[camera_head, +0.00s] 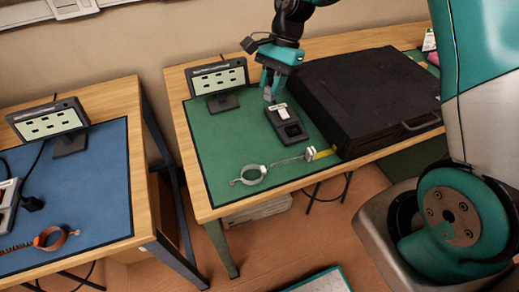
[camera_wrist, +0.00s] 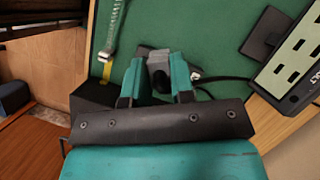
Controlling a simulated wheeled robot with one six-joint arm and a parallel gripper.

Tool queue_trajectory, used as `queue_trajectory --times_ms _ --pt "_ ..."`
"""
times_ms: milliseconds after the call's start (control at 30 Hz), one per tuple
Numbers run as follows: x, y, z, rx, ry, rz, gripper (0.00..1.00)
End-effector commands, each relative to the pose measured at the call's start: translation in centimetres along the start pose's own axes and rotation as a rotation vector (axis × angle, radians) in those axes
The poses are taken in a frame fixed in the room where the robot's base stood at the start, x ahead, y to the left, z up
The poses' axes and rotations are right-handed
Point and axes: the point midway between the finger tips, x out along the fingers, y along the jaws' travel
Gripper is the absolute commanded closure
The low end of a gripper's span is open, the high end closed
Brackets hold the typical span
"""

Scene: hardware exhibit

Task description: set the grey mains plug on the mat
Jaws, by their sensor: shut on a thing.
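My gripper (camera_head: 269,86) is above the green mat (camera_head: 222,160) on the right-hand table, between the display stand and the black case. Its teal fingers are shut on the grey mains plug (camera_wrist: 158,66), which is also visible below the fingertips in the head view (camera_head: 268,96). In the wrist view the plug sits between the two fingers, with the green mat (camera_wrist: 205,30) beyond it. The fingers hide part of the plug. I cannot tell exactly how far the plug is above the mat.
A black device (camera_head: 287,125) with a white label is close to the gripper. A display (camera_head: 218,78) stands behind left and a big black case (camera_head: 365,98) lies right. A wrist strap (camera_head: 252,175) lies in front. The mat's left part is clear. A blue mat (camera_head: 95,205) covers another table.

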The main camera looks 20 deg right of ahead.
Motion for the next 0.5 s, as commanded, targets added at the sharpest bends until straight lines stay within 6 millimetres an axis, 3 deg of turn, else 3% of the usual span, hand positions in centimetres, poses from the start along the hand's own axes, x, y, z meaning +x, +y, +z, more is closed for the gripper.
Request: queue_trajectory --times_ms 200,333,500 --pt "-2.3 -1.4 2.9 0.338 0.004 -0.147 0.9" --pt "-3.3 -1.6 3.9 0.447 0.003 -0.187 0.9" --pt "-1.8 -1.6 3.5 0.492 0.0 -0.195 0.9"
